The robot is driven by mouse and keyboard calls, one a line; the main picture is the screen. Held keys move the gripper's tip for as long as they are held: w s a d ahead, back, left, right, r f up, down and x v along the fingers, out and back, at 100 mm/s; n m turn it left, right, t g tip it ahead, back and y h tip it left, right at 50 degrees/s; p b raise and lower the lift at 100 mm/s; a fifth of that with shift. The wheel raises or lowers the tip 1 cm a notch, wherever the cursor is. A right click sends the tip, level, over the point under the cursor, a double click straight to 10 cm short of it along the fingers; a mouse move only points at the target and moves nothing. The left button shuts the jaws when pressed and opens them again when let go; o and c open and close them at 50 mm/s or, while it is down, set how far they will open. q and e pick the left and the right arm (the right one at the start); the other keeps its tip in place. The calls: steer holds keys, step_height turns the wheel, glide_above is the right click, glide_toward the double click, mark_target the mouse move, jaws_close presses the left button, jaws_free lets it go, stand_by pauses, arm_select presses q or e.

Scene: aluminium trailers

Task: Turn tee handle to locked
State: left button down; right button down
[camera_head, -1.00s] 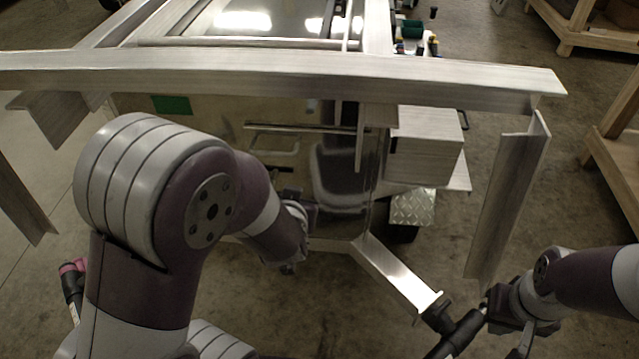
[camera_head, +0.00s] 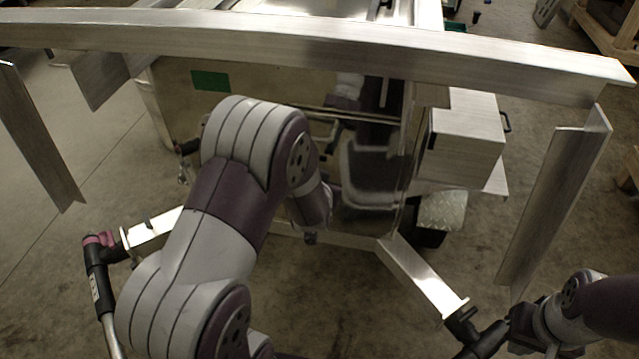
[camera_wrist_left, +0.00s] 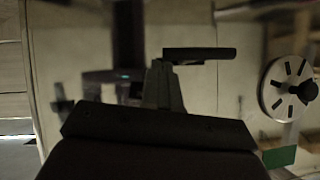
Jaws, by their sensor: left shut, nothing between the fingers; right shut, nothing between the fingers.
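In the left wrist view, a black bar handle (camera_wrist_left: 200,53), likely the tee handle, lies level in front of a pale reflective panel. My left gripper (camera_wrist_left: 161,66) is shut and empty; its grey fingertips are at the handle's left end. I cannot tell whether they touch it. In the head view, my left arm reaches to the shiny front panel (camera_head: 275,84) of the trailer box, and the arm hides the left fingers. The tee handle is not clear there. My right gripper (camera_head: 512,328) is at the lower right, shut and empty, beside a black jack.
A thick aluminium beam (camera_head: 330,45) crosses above the left arm. An aluminium post (camera_head: 557,195) hangs at the right, near the right arm. A metal box (camera_head: 465,135) stands right of the panel. Black jacks (camera_head: 478,335) sit on the lower frame. A green sticker (camera_head: 210,81) marks the panel.

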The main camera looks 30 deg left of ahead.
arm_select(q)
steer(key=shift+d, duration=0.1)
stand_by(0.4)
steer(key=shift+d+f+m+y+p, duration=0.15)
steer(key=shift+f+m+y+p, duration=0.15)
steer(key=shift+m+y+p, duration=0.25)
step_height(320, 180, down, 8)
steer(key=a+m+t+y+b, duration=0.1)
steer(key=a+m+t+y, duration=0.1)
steer(key=m+y, duration=0.6)
steer(key=shift+s+a+m, duration=0.2)
steer(key=shift+m, duration=0.65)
steer(key=shift+a+y, duration=0.1)
steer(key=shift+y, duration=0.15)
steer(key=shift+f, duration=0.1)
stand_by(0.3)
